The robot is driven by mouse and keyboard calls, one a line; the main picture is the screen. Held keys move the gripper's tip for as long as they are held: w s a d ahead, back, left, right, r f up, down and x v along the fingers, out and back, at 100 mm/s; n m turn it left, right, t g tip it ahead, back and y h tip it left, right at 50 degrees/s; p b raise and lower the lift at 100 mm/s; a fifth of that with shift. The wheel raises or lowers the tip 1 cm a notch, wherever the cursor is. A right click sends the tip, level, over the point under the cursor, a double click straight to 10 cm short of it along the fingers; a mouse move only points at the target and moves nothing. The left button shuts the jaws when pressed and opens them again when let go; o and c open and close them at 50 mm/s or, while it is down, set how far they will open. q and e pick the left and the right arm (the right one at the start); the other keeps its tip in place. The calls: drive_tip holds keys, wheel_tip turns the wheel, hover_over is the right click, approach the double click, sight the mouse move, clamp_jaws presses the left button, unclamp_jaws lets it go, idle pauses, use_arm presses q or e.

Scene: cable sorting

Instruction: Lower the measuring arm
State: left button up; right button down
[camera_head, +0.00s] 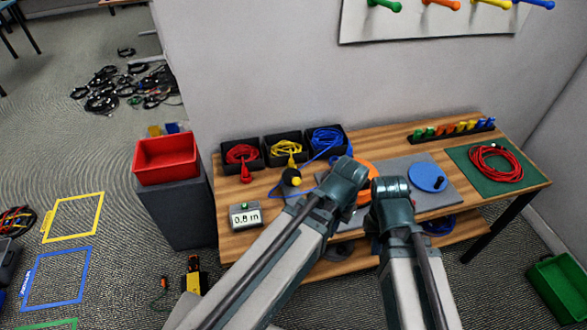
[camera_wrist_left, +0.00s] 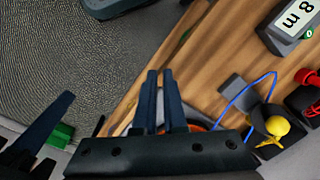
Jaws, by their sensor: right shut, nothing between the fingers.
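The measuring device is a small black block with a yellow knob (camera_head: 295,181) on the table, left of my grippers. A blue cable (camera_head: 318,157) runs beside it; which part is the arm and how far it is raised I cannot tell. The display box (camera_head: 245,216) reads 0.8 m; it also shows in the left wrist view (camera_wrist_left: 291,22). There the yellow knob (camera_wrist_left: 277,127) lies right of my left gripper (camera_wrist_left: 160,72), whose slim fingers show a narrow, empty gap. In the head view my left gripper (camera_head: 349,172) and my shut, empty right gripper (camera_head: 390,188) hide their fingertips.
Black bins with red (camera_head: 241,153), yellow (camera_head: 283,147) and blue (camera_head: 327,138) cables line the table's back. An orange disc (camera_head: 366,173) and a blue disc (camera_head: 427,177) lie on the grey mat. A red cable (camera_head: 495,163) rests on a green mat (camera_head: 464,157).

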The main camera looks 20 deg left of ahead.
use_arm(q)
drive_tip(key=w+a+r+n+p, duration=0.1)
drive_tip(key=w+a+r+p, duration=0.1)
drive_tip(key=w+r+p, duration=0.1)
drive_tip(key=w+a+r+n+h+p, duration=0.1)
drive_tip(key=w+a+r+n+p, duration=0.1)
drive_tip(key=w+a+r, duration=0.1)
drive_tip(key=w+a+r+n+p, duration=0.2)
drive_tip(key=w+a+r+p, duration=0.1)
drive_tip(key=r, duration=0.1)
drive_tip(key=shift+w+g+p, duration=0.3)
drive_tip(key=shift+p, duration=0.05)
clamp_jaws()
drive_tip(key=w+a+r+n+h+p, duration=0.1)
drive_tip(key=w+a+r+n+p, duration=0.2)
drive_tip(key=a, duration=0.3)
drive_tip(key=w+a+r+n+h+p, duration=0.1)
drive_tip(key=w+a+r+n+p, duration=0.2)
drive_tip(key=a+r+p, duration=0.1)
drive_tip(key=shift+w+a+r, duration=0.25)
drive_tip(key=shift+a+r, duration=0.1)
drive_tip(key=shift+a, duration=0.55)
drive_tip(key=shift+f, duration=0.15)
